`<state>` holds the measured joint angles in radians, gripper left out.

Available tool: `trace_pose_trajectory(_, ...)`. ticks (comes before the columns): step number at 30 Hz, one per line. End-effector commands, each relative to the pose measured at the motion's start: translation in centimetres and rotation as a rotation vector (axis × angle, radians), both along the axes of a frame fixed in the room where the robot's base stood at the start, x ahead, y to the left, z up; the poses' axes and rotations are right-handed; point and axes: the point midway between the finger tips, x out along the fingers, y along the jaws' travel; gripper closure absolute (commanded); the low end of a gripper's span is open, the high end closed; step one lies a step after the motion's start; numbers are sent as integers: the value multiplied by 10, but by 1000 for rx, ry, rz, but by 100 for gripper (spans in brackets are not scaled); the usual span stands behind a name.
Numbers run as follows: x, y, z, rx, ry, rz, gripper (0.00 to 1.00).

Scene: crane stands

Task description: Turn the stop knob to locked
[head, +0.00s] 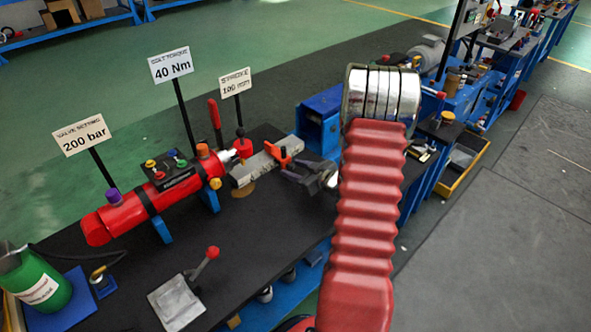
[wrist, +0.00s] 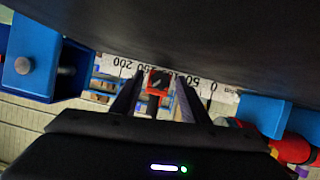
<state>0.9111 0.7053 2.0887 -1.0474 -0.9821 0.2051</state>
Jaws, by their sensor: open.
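An orange stop (head: 284,150) with a raised lever-like knob sits across a pale scale rail (head: 258,169) on the dark bench. In the wrist view, a red part (wrist: 159,80), seemingly the stop knob, shows between the fingertips with the numbered scale (wrist: 203,84) behind it. My gripper (head: 296,177) is just right of the stop and rail in the head view. In the wrist view, my gripper (wrist: 160,88) is open, one dark finger on each side of the red part. I cannot tell if either finger touches it. The knob's lock marks are too small to read.
A red cylinder (head: 122,214) on blue supports lies left of the rail. Sign posts, including one reading 40 Nm (head: 171,65), stand behind. A blue block (head: 320,118) is beyond the gripper. A red-knobbed lever (head: 205,264) stands in front; the bench middle is clear.

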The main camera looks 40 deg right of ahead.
Motion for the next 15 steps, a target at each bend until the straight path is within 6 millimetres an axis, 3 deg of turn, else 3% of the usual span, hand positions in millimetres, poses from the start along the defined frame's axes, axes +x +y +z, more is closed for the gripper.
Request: trace_pose_trajectory(15,0,0,0,0,0,1,94)
